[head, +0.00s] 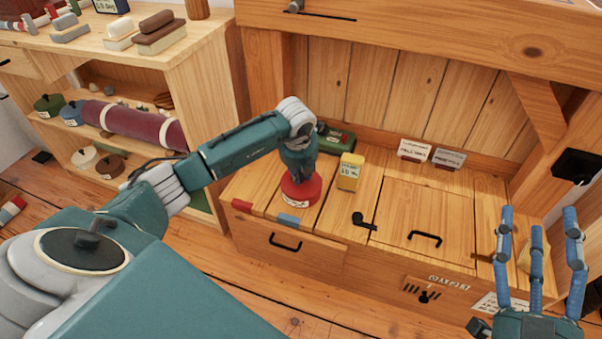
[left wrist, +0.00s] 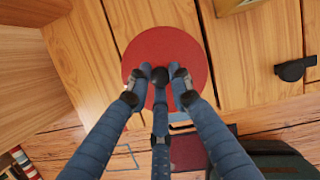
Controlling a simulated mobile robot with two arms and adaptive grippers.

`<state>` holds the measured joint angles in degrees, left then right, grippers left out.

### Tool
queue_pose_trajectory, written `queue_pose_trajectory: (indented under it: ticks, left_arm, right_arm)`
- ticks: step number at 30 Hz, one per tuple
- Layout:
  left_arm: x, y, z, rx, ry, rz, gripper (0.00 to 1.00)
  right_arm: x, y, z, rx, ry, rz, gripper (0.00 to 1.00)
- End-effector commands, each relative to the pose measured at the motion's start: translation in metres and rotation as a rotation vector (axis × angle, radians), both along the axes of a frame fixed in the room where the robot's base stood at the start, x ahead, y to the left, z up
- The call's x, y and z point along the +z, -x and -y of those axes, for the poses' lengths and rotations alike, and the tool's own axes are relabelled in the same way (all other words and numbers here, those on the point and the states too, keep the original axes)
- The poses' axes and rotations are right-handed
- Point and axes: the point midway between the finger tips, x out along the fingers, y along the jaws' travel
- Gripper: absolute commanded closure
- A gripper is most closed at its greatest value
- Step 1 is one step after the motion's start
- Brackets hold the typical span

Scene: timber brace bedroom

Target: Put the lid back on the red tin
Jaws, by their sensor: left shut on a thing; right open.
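The red tin (head: 300,197), with a pale label on its front, stands on the wooden bench top near its front left. In the left wrist view a round red lid (left wrist: 150,45) with a dark knob (left wrist: 160,76) fills the middle and hides the tin's body. My left gripper (head: 298,174) points down over the tin, its fingers (left wrist: 160,85) shut around the knob. The lid is at the tin's top; I cannot tell whether it is fully seated. My right gripper (head: 541,240) is open and empty at the lower right, apart from the tin.
A yellow box (head: 349,172) stands just right of the tin, with a green item (head: 337,138) behind. A black latch (head: 364,221) and a handle (head: 424,237) lie further right on the bench top. A shelf (head: 205,55) with pots and a maroon roll stands left.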

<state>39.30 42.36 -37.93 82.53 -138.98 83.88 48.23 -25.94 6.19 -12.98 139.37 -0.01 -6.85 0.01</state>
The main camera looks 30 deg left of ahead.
Motion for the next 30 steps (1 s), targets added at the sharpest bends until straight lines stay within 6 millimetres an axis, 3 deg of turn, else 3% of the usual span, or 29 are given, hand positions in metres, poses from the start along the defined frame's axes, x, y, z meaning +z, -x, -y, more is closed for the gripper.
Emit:
queue_pose_trajectory:
  ticks: [5,6,9,15,18,30]
  left_arm:
    - [0.0002,-0.0001,-0.0002,0.0,0.0,0.0,1.0]
    - [0.0002,-0.0001,-0.0002,0.0,0.0,0.0,0.76]
    - [0.0002,-0.0001,-0.0001,0.0,0.0,0.0,0.58]
    - [0.0001,-0.0001,0.0,0.0,0.0,0.0,0.58]
    - [-0.0001,0.0,-0.0001,0.0,0.0,0.0,0.4]
    - [0.0014,0.0,0.0,0.0,0.0,0.0,0.39]
  right_arm:
    - [0.0004,0.0,0.0005,-0.001,0.0,0.001,0.44]
    - [0.0005,-0.0001,0.0005,-0.001,0.0,0.001,0.44]
    - [0.0015,-0.0002,0.0006,-0.002,0.001,0.004,0.44]
    - [0.0051,-0.0011,0.0008,-0.001,0.001,0.014,0.44]
    - [0.0067,-0.0015,0.0008,-0.001,0.0,0.017,0.44]
    - [0.0064,-0.0023,0.0005,-0.001,0.002,0.011,0.44]
